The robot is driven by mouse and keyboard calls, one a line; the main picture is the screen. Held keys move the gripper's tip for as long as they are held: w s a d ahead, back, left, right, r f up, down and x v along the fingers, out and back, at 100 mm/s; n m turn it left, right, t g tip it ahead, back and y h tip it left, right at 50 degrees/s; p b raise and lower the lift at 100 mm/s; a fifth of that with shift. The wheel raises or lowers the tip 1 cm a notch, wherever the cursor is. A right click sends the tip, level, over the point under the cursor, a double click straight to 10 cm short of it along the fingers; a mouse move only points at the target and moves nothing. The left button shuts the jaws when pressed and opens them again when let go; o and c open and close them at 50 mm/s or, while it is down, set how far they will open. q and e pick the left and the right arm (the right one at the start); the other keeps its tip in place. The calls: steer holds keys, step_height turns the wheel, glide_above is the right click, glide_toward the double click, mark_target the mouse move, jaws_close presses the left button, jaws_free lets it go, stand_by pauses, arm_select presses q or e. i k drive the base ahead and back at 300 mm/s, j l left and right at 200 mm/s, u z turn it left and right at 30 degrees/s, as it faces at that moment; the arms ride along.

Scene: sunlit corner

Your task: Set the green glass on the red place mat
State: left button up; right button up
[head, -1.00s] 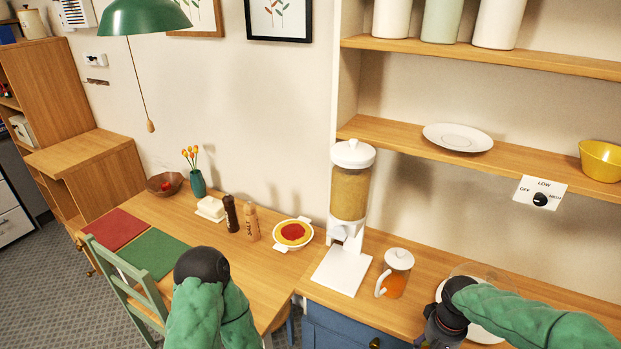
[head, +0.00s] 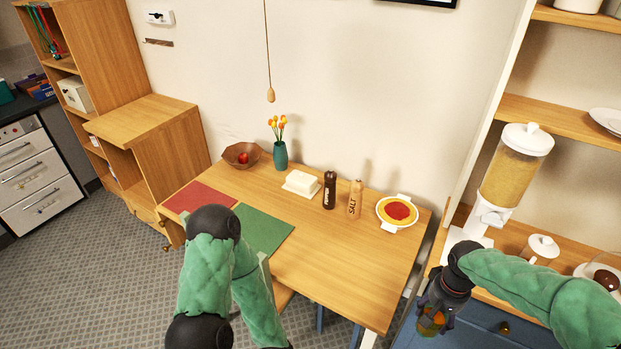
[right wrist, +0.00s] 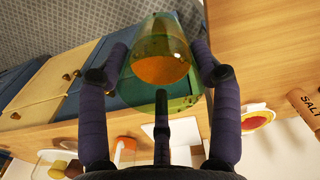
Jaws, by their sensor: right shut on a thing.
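The green glass (head: 431,322) is see-through and holds something orange. My right gripper (head: 437,308) is shut on it and holds it in front of the blue cabinet, right of the table. My left gripper is not in view.
A green mat (head: 264,232) lies beside the red one. A bowl (head: 241,156), vase (head: 280,156), butter dish (head: 301,184), pepper mill (head: 330,190), salt mill (head: 355,199) and pie dish (head: 398,212) stand along the table's back. The table's front right is clear.

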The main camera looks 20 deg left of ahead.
mark_target(199, 203)
steer(key=j, duration=1)
steer(key=i+j, duration=0.1)
steer(key=j, duration=0.9)
steer(key=i+j, duration=0.1)
steer(key=j, duration=0.4)
steer(key=i+j, duration=0.1)
steer(key=j, duration=0.95)
steer(key=i+j, duration=0.1)
steer(key=j, duration=0.25)
steer(key=i+j, duration=0.15)
steer(key=j, duration=0.15)
steer(key=i+j, duration=0.1)
steer(key=j, duration=0.25)
steer(key=i+j, duration=0.15)
steer(key=i, duration=0.2)
steer(key=i+j, duration=0.2)
steer(key=i, duration=0.2)
